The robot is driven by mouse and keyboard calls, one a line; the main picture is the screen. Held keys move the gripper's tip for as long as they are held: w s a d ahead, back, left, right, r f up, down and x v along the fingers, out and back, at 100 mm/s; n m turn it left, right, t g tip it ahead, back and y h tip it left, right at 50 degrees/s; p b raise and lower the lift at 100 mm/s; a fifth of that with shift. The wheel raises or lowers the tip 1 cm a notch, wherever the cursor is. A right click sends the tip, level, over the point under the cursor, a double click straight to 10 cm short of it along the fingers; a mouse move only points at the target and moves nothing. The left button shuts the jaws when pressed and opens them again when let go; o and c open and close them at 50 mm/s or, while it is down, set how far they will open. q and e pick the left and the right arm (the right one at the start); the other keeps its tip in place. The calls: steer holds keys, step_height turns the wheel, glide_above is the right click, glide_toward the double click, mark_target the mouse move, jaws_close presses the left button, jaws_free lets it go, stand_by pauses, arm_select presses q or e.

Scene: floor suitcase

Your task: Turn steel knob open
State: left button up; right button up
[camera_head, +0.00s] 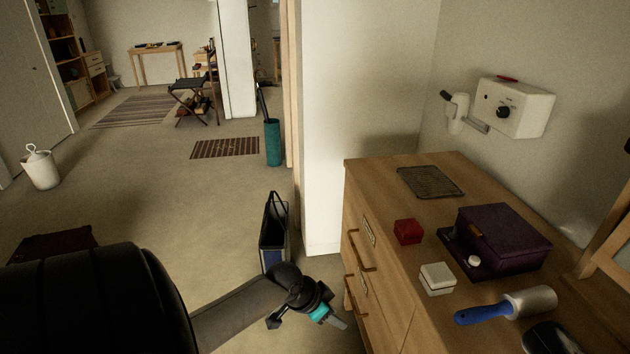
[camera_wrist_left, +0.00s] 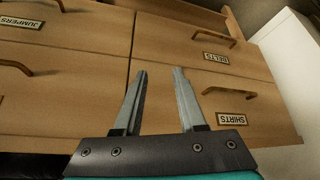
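No knob in view is clearly steel. A small pale round knob (camera_head: 474,261) sits at the front of a dark purple box (camera_head: 505,238) on the wooden dresser (camera_head: 375,190). A black dial (camera_head: 502,112) is on a white wall unit (camera_head: 525,110) above the dresser. My left gripper (camera_head: 338,321) is low in front of the dresser's drawers, apart from both. In the left wrist view, its two fingers (camera_wrist_left: 160,78) are spread, with nothing between them and drawer fronts beyond. My right gripper is not in view.
A red box (camera_head: 408,231), a white box (camera_head: 437,278), a dark rack (camera_head: 430,181) and a blue-handled roller (camera_head: 507,306) lie on the dresser. A dark bag (camera_head: 273,236) stands on the floor to its left. A white wall end (camera_head: 350,80) rises behind the dresser.

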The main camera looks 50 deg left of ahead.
arm_select(q)
steer(key=s+f, duration=0.2)
steer(key=shift+s+d+f+b, duration=0.15)
steer(key=shift+s+f+b, duration=0.15)
steer(key=shift+s, duration=0.05)
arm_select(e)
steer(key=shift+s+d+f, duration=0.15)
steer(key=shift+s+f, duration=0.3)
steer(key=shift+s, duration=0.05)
arm_select(q)
steer(key=shift+o, duration=0.2)
